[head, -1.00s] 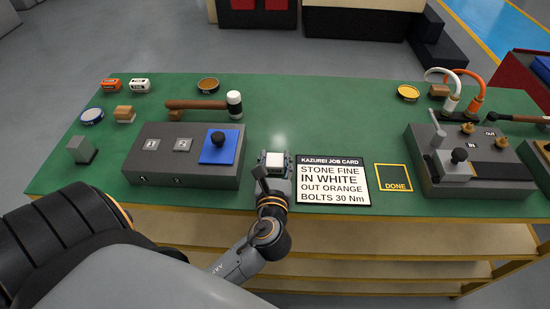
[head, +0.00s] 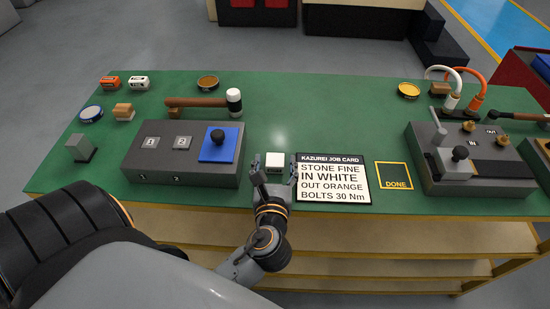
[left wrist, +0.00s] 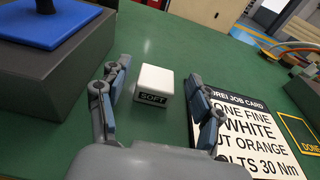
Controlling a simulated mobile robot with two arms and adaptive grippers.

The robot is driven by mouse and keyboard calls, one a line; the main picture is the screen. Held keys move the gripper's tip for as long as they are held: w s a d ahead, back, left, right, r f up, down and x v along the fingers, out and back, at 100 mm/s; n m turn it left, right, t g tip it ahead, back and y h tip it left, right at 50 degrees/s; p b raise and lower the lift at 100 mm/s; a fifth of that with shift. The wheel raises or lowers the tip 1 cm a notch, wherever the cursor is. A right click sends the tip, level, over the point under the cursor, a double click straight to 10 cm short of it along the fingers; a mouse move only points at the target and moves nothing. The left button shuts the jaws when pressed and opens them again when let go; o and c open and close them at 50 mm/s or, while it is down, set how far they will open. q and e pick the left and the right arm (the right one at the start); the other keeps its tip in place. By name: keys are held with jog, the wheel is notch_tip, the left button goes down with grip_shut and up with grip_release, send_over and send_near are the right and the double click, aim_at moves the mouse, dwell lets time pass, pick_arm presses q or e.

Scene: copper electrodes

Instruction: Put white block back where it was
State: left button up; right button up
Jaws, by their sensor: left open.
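The white block (head: 274,161), marked SOFT on its side, stands on the green table left of the job card. It also shows in the left wrist view (left wrist: 155,84). My left gripper (head: 273,172) is open at the near side of the block. In the left wrist view its two fingers (left wrist: 160,98) are spread left and right of the block, with visible gaps. Another small white-topped block (head: 138,83) stands at the back left beside an orange one (head: 110,83). My right gripper is not in view.
A grey box (head: 185,155) with a blue pad and black knob stands left of my gripper. The job card (head: 333,178) lies close on the right, with the DONE square (head: 394,176) beyond it. A hammer (head: 205,101) lies behind. The table behind the block is clear.

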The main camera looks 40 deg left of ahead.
pick_arm(q)
jog(key=b+v, duration=0.1)
jog(key=v, duration=0.7)
jog(key=shift+s+d+r, duration=0.1)
jog(key=shift+s+d, duration=0.05)
jog(key=shift+s, duration=0.05)
jog(key=shift+s+d+r, duration=0.2)
jog(key=shift+s+d, duration=0.05)
jog(key=shift+s, duration=0.2)
